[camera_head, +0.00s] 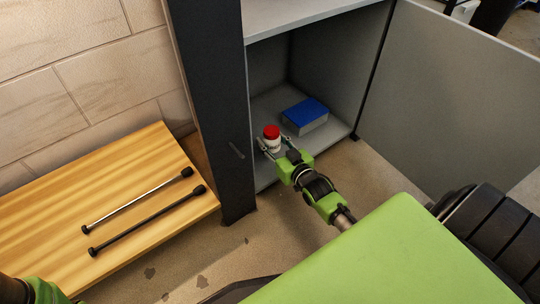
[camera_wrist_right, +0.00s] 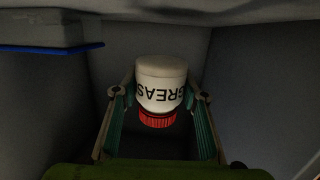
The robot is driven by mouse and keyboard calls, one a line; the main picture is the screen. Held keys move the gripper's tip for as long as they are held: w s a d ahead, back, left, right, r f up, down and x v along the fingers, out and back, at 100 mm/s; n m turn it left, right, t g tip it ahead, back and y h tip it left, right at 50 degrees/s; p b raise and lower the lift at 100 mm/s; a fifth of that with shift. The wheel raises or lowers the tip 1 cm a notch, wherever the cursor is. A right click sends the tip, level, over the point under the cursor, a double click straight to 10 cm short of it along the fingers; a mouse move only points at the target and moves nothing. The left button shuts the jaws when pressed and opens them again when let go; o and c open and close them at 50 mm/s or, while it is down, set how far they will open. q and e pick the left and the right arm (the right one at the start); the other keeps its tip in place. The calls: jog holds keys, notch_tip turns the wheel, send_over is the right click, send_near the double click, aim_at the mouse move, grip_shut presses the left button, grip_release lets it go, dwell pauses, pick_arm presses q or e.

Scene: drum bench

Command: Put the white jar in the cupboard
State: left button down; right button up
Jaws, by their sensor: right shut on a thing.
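The white jar (camera_head: 272,145) has a red lid and sits between the fingers of my right gripper (camera_head: 276,146), inside the cupboard's lower space near its front edge. In the right wrist view the jar (camera_wrist_right: 160,85) shows dark "GREAS" lettering and a red lid, with the fingers of my right gripper (camera_wrist_right: 157,115) on both sides of it. My right gripper is shut on the jar. I cannot tell whether the jar touches the cupboard floor. The grey cupboard (camera_head: 340,129) stands open. Only a bit of my left arm shows at the lower left; its gripper is out of view.
A blue-topped grey box (camera_head: 306,115) lies in the cupboard, right of the jar. The open door (camera_head: 450,90) is on the right and a dark post (camera_head: 210,100) on the left. A wooden bench (camera_head: 60,220) holds two rods (camera_head: 140,203). Cupboard floor behind the jar looks clear.

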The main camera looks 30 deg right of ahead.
aim_at(270, 147)
jog(key=shift+w+d+f+b, duration=0.15)
jog(key=shift+w+f+b, duration=0.3)
jog(key=shift+w+f, duration=0.15)
jog(key=f+b, duration=0.3)
jog(key=f, duration=0.1)
jog(key=shift+w, duration=0.25)
jog(key=shift+r, duration=0.2)
jog(key=shift+f, duration=0.15)
jog(key=o, duration=1.2)
jog(key=shift+o, duration=0.2)
